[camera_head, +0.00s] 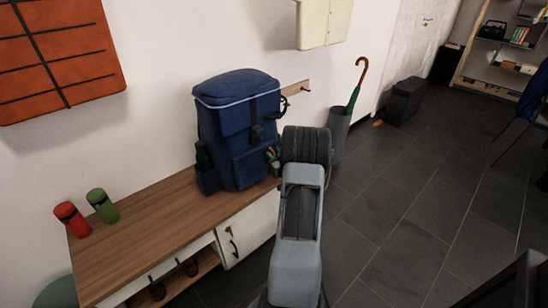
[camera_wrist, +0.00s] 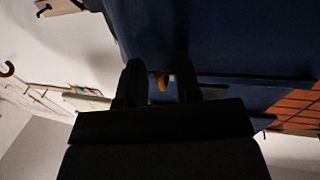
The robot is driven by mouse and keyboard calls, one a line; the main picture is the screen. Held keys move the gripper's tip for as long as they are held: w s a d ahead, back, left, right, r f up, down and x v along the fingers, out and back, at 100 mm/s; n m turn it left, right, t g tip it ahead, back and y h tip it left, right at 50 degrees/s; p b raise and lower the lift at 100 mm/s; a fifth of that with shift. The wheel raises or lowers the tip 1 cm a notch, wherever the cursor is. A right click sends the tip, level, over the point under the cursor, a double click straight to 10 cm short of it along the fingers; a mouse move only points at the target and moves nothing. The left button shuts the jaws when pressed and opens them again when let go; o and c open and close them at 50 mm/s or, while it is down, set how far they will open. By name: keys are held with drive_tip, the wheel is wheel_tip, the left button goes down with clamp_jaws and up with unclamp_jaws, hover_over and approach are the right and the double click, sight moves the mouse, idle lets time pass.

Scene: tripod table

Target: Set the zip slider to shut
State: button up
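The blue backpack (camera_head: 235,125) stands upright on the wooden bench, with a pale blue line around its top. In the wrist view the backpack (camera_wrist: 230,35) fills the upper middle, dark and close. A small orange-brown tab (camera_wrist: 160,82), perhaps the zip slider's pull, shows between the two dark fingers of my gripper (camera_wrist: 160,84). The fingers stand apart, with a gap on both sides of the tab, and I see no contact. In the head view my gripper (camera_head: 273,157) is at the backpack's lower right side, partly hidden by my wrist. The slider is not clear there.
The bench (camera_head: 150,235) holds a red cup (camera_head: 72,219) and a green cup (camera_head: 102,206) at left. An umbrella stand (camera_head: 338,130) with a green umbrella is behind my arm. A black box (camera_head: 404,100) stands by the wall. The tiled floor (camera_head: 410,210) at right is mostly clear.

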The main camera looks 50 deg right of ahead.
drive_tip(key=shift+w, duration=0.1)
drive_tip(key=shift+c, duration=0.4)
clamp_jaws()
